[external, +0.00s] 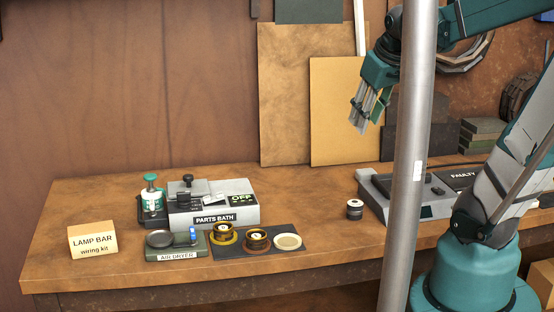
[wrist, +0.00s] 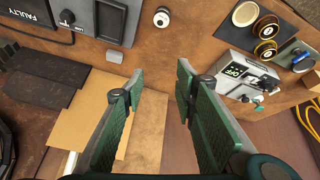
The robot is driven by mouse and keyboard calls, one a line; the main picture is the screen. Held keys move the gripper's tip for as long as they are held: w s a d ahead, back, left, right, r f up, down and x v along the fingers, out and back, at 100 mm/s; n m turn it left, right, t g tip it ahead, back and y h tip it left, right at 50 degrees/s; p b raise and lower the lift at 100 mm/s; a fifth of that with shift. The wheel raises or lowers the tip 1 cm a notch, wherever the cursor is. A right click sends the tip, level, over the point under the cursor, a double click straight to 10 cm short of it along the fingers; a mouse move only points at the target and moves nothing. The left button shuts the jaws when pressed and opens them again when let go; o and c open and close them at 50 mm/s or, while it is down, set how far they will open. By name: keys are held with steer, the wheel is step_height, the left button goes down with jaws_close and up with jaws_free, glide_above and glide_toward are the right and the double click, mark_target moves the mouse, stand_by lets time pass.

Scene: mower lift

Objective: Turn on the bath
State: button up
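The parts bath (external: 215,208) is a grey box on the left half of the bench, with a "PARTS BATH" label and a dark panel (external: 243,199) reading "OFF". A black knob (external: 187,181) and a dark switch-like piece (external: 183,200) sit on its top. The bath also shows upside down at the right of the wrist view (wrist: 240,72). My gripper (external: 362,118) is raised above the bench, to the right of the bath and well apart from it. In the wrist view its green-padded fingers (wrist: 160,80) are spread with nothing between them.
In front are an air dryer (external: 176,246) and a dark mat (external: 270,255) with brass parts. A small cylinder (external: 354,209) and a unit marked "FAULTY" (external: 425,205) are rightward. A grey pole (external: 411,150) crosses the foreground.

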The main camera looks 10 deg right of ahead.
steer(key=w+a+n+g+p, duration=0.2)
steer(key=w+a+n, duration=0.2)
steer(key=w+a, duration=0.4)
steer(key=n+g+p, duration=0.4)
steer(key=n+p, duration=0.1)
steer(key=n, duration=0.5)
glide_toward(215, 197)
steer(key=shift+s+d+r+h, duration=0.1)
steer(key=shift+d+r+h, duration=0.1)
steer(key=shift+d, duration=0.2)
steer(key=shift+s+d+r+h, duration=0.1)
steer(key=shift+d+h, duration=0.1)
steer(key=shift+d, duration=0.2)
steer(key=shift+f, duration=0.2)
steer(key=shift+f, duration=3.75)
steer(key=shift+c, duration=0.4)
